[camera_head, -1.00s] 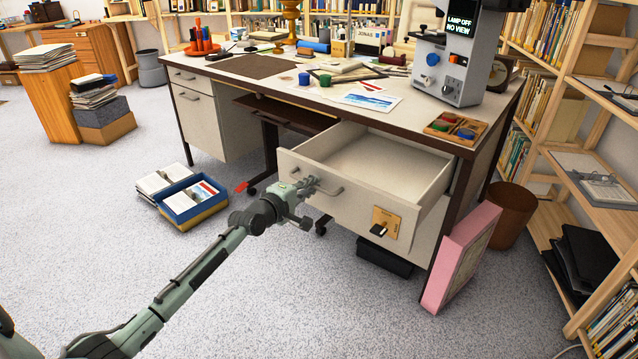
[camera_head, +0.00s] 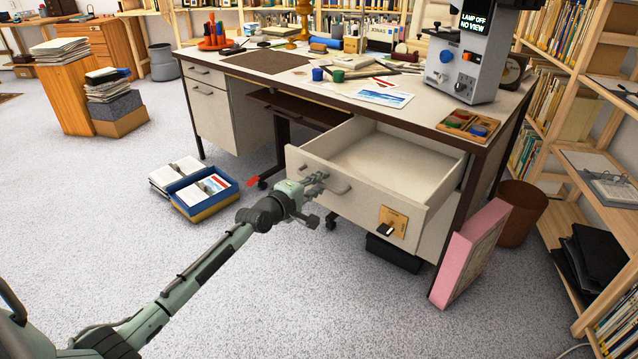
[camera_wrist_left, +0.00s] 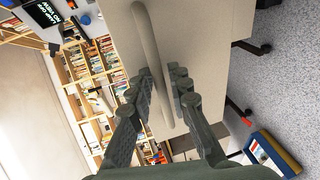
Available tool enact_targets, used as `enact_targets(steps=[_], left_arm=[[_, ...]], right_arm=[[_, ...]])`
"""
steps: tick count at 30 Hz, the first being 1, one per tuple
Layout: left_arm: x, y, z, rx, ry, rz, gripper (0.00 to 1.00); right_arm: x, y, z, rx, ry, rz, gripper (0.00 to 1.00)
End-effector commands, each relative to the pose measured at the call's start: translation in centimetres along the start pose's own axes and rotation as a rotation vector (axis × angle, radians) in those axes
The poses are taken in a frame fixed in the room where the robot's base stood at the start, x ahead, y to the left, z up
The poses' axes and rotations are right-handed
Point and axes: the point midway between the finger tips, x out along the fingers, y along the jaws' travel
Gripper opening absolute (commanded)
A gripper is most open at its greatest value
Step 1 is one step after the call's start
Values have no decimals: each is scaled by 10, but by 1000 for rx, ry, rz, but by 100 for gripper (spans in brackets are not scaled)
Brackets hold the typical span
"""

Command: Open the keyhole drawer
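The keyhole drawer (camera_head: 365,200) is pulled well out of the right side of the desk, and its empty interior shows. Its front carries a brass plate (camera_head: 401,219) with a small black piece at it. My left gripper (camera_head: 318,179) is at the bar handle (camera_head: 340,190) on the drawer front. In the left wrist view the handle (camera_wrist_left: 147,40) runs between the fingertips of the left gripper (camera_wrist_left: 162,82), which are closed in around it. My right gripper is not in view.
A pink box (camera_head: 470,252) leans by the desk's right leg, near a brown bin (camera_head: 521,212). A blue tray of papers (camera_head: 207,208) lies on the floor left of the drawer. Carpet in front is clear. Shelves (camera_head: 590,215) stand at right.

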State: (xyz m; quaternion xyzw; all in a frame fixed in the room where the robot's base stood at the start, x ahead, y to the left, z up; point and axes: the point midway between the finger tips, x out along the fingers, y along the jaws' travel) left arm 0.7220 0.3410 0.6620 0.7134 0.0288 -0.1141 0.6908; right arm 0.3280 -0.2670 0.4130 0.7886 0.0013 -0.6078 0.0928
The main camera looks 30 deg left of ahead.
Motion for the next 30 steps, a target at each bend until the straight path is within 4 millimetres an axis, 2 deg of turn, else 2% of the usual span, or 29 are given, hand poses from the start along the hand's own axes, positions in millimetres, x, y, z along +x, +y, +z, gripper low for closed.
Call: enact_targets(steps=[5,8,15,21,25,30], left_arm=[[-5,0,0,-1,-1,0,18],[-18,-1,1,-2,-1,0,18],[-70,-2,0,0,0,-2,18],[-104,-1,0,-1,0,-2,18],[-116,0,0,-1,0,0,18],[-120,0,0,0,0,0,18]], right_arm=[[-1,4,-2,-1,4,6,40],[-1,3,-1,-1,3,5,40],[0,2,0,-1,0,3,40],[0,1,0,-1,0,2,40],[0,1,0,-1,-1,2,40],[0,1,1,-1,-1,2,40]])
